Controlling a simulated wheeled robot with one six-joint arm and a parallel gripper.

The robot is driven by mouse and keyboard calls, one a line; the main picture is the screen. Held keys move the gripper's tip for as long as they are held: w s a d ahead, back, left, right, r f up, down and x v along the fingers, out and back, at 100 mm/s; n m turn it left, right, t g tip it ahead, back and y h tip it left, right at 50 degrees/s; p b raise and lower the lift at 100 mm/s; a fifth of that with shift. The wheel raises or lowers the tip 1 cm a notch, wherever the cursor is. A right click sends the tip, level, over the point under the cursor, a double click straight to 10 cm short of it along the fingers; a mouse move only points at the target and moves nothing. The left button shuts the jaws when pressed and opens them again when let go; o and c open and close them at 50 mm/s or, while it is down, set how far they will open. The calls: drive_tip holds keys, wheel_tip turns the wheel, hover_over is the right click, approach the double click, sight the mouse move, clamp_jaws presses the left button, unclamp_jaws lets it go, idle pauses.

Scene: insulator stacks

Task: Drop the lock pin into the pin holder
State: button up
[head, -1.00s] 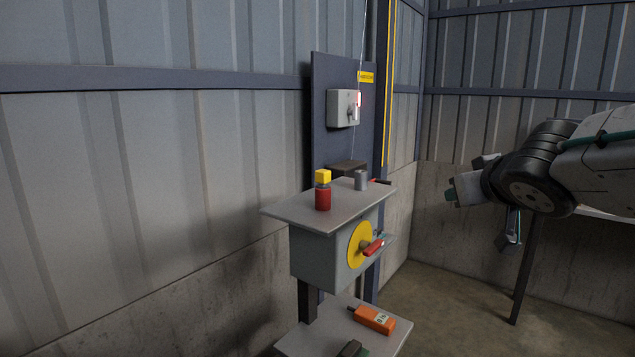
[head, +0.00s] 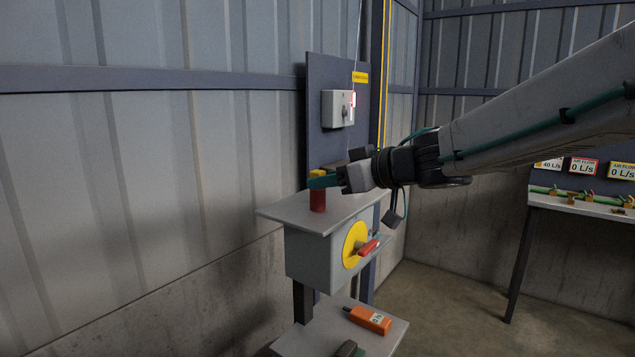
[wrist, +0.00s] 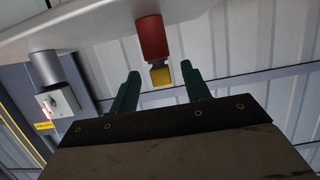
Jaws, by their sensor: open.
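A red cylinder (head: 317,200) with a yellow block (head: 317,173) on top stands upright on the grey shelf (head: 285,215); I take this to be the lock pin. My gripper (head: 322,181) is open, its green fingers at the height of the yellow block. In the wrist view, which looks upside down, the yellow block (wrist: 161,75) shows just beyond and between the fingertips (wrist: 160,80). The gripper holds nothing. A grey cylinder (wrist: 45,68), perhaps the pin holder, stands on the same shelf; in the head view my gripper hides it.
Under the shelf is a grey box with a yellow disc (head: 354,243) and red handle (head: 368,248). A lower shelf holds an orange device (head: 367,320). A dark panel with a white switch box (head: 337,108) stands behind.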

drive_tip(key=x, duration=0.3)
clamp_jaws()
